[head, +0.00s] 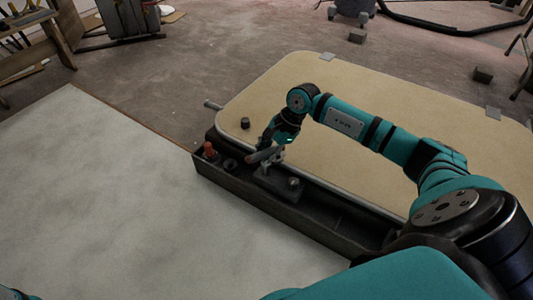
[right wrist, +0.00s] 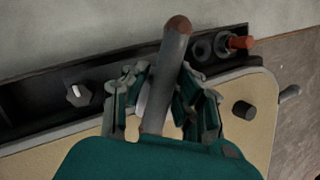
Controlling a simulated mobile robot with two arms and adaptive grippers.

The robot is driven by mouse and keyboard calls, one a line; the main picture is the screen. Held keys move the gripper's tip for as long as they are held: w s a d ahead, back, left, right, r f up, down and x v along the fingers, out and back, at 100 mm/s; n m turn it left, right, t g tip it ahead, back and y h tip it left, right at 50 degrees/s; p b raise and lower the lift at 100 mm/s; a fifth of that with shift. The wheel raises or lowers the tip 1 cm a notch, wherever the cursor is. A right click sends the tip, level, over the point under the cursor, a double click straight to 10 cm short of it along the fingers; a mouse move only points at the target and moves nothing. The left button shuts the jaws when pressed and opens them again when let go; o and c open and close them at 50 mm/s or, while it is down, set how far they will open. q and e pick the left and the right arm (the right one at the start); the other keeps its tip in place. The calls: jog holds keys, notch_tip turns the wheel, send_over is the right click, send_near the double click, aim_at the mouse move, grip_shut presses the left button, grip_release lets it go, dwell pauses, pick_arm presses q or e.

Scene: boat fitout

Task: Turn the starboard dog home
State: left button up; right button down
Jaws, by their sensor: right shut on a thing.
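The dog's grey lever (right wrist: 168,75) with a brown rounded tip runs up between the fingers of my right gripper (right wrist: 162,100) in the right wrist view. The gripper is shut on it. In the head view the lever (head: 261,156) points left from my right gripper (head: 279,143), over the dark trough along the hatch's near edge. The fingers partly hide the lever's root and pivot. The cream hatch panel (head: 300,85) lies flat behind. My left gripper is out of view.
A black knob (head: 245,122) stands on the panel. A grey rod (head: 212,105) sticks out beyond its left edge. The pale surface (head: 110,190) at left is bare.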

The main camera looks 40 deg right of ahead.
jog(key=n, duration=0.2)
jog(key=shift+w+d+r+n+g, duration=0.1)
jog(key=shift+w+r+n+g, duration=0.15)
jog(key=shift+w+n+g, duration=0.15)
jog(key=shift+n+g+y+b, duration=0.4)
jog(key=shift+n+g+b, duration=0.2)
jog(key=shift+n, duration=0.9)
jog(key=c, duration=1.2)
grip_release()
jog(key=shift+o, duration=0.4)
jog(key=shift+f, duration=0.1)
jog(key=shift+s, duration=0.1)
jog(key=v, duration=1.2)
jog(key=shift+w, duration=0.2)
